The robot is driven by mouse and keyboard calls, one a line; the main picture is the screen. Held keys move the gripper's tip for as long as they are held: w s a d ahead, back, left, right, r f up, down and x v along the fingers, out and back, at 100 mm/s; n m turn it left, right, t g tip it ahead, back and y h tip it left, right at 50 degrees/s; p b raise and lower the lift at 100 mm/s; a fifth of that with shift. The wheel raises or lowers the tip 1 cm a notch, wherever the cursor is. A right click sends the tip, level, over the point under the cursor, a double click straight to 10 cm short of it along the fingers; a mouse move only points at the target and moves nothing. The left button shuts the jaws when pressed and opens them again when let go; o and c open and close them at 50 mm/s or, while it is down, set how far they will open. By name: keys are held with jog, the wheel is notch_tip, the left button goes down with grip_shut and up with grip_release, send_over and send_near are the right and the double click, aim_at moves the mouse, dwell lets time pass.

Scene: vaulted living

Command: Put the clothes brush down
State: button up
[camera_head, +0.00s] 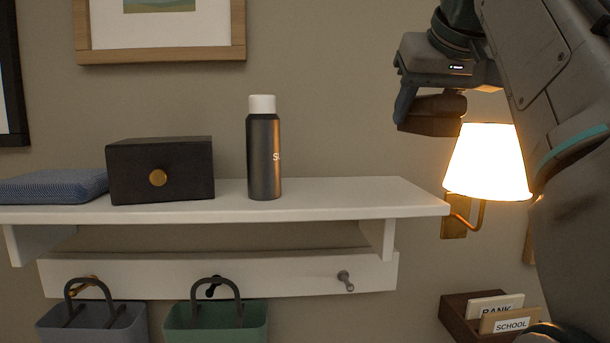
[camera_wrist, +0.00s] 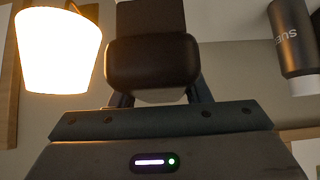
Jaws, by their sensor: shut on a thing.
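The clothes brush (camera_head: 432,117) is a dark brown block-like piece held in my gripper (camera_head: 408,102) at the upper right of the head view. It is in the air, apart from the shelf, above its right end and beside the lamp. In the wrist view the brush (camera_wrist: 152,62) sits dark and rounded between the two fingers of my gripper (camera_wrist: 160,98). My gripper is shut on it. The far side of the brush is hidden. The white wall shelf (camera_head: 350,195) has bare top surface right of the bottle.
A dark bottle (camera_head: 263,155) with a white cap, a black box (camera_head: 160,170) and a blue patterned cloth item (camera_head: 55,186) stand on the shelf. A lit wall lamp (camera_head: 488,165) is just right of the shelf. Pegs and two hanging baskets (camera_head: 215,322) are below.

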jog(key=w+a+f, duration=0.2)
jog(key=w, duration=0.1)
jog(key=w+a+f, duration=0.2)
jog(key=w, duration=0.1)
jog(key=w+a+f, duration=0.2)
jog(key=w+f, duration=0.1)
jog(key=shift+w+a, duration=0.2)
jog(key=shift+a, duration=0.1)
jog(key=shift+s+d+f, duration=0.1)
jog(key=shift+f, duration=1.8)
jog(key=shift+f, duration=0.2)
jog(key=o, duration=1.1)
jog(key=shift+r, duration=0.15)
jog(key=shift+r, duration=0.2)
jog(key=v, duration=1.1)
jog(key=shift+s+r, duration=0.2)
jog(key=shift+s, duration=0.1)
